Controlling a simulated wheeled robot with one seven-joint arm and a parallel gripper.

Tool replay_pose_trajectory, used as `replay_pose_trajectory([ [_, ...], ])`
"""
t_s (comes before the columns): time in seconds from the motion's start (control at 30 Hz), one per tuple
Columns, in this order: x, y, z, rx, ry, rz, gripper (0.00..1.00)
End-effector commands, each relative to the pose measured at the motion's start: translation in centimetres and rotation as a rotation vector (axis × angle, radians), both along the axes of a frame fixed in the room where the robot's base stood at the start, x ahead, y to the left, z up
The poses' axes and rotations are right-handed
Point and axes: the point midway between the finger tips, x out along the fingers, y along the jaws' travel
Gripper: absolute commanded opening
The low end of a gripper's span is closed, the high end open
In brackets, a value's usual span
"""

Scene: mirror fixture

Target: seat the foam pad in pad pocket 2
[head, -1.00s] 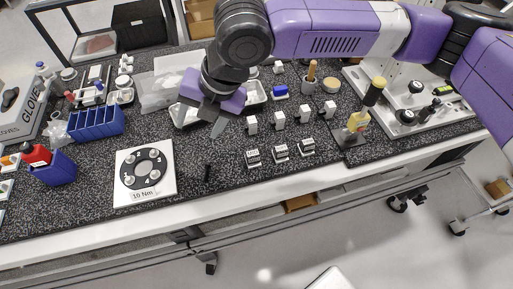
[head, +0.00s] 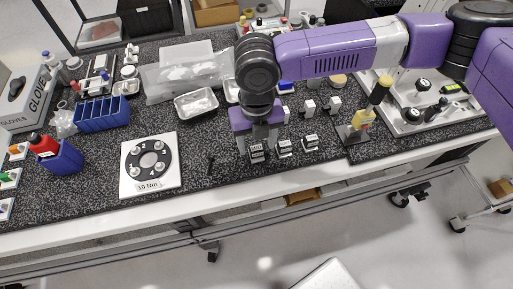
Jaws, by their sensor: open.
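The white square plate (head: 150,186) lies on the dark speckled bench, left of my gripper. It bears a black ring (head: 140,151) with several round light spots and small numbers, and a "10 Nm" label. I cannot tell for sure whether these spots are the pad pockets, and I cannot make out the foam pad. My gripper (head: 257,149) points down, open, over the left block of the front row of small labelled blocks (head: 256,156). Its fingers partly hide that block; I cannot tell whether they touch it. A small black piece (head: 211,165) stands between plate and gripper.
Metal trays (head: 196,103) and a clear bag lie behind. Blue bins (head: 102,114) stand at the left. A yellow-topped post (head: 362,119) and a white panel of black knobs (head: 425,115) are at the right. The bench around the plate's right side is mostly clear.

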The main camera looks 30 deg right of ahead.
Motion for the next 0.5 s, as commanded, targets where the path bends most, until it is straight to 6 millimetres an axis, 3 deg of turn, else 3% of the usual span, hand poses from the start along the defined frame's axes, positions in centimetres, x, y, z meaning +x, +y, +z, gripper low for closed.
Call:
replay_pose_trajectory([
  [0.17,0.0,0.1,-1.6,0.001,0.001,0.0,0.58],
  [0.4,0.0,0.0,-1.8,0.002,-0.002,0.0,0.58],
  [0.5,0.0,0.0,-1.8,0.002,-0.002,-0.001,0.39],
])
